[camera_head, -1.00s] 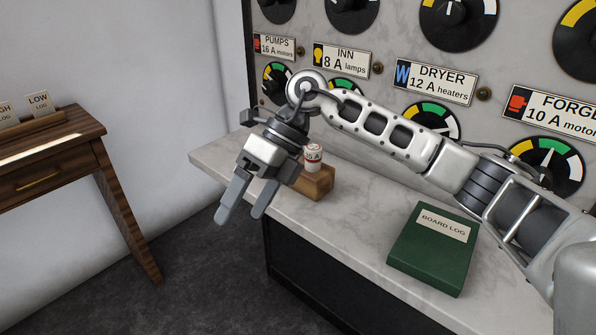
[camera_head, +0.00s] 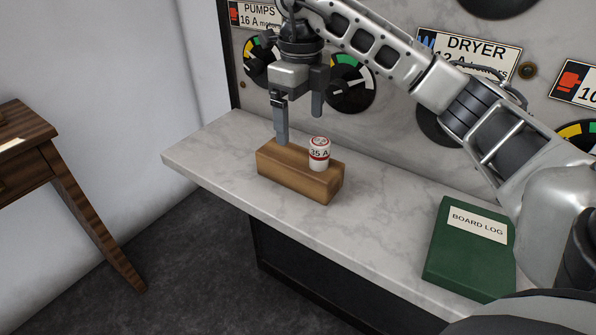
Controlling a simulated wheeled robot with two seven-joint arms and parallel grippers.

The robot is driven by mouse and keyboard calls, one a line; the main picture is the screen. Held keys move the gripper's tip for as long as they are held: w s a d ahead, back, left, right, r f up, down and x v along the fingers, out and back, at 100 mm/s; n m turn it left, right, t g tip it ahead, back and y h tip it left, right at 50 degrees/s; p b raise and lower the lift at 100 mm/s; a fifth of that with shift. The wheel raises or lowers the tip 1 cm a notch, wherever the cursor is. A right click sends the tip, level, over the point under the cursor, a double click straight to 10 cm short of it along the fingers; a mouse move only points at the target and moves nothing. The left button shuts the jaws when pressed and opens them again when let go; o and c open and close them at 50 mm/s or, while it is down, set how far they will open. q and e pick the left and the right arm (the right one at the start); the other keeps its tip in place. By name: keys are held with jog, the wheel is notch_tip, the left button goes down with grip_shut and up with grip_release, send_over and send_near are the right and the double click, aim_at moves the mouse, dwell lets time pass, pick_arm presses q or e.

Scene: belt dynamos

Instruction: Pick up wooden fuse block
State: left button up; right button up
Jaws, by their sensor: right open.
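The wooden fuse block (camera_head: 290,176) lies on the marble ledge as a plain brown oblong. A white and red fuse marked 35 A (camera_head: 319,154) stands upright in its right half. My right gripper (camera_head: 300,129) points down with its fingers spread and nothing between them. It is above the left and back part of the block. The tip of its nearer finger overlaps the block's top in the picture; I cannot tell whether it touches. My left gripper is out of view.
A green board log book (camera_head: 466,262) lies on the marble ledge (camera_head: 222,160) at the right. The panel with dials (camera_head: 349,88) rises close behind the block. A wooden desk (camera_head: 85,215) stands at the left. The ledge left of the block is bare.

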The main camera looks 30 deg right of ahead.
aim_at(299, 157)
notch_tip(299, 157, down, 9)
jog(key=shift+w+r, duration=0.1)
jog(key=shift+w, duration=0.05)
jog(key=c, duration=1.5)
jog(key=shift+r, duration=0.1)
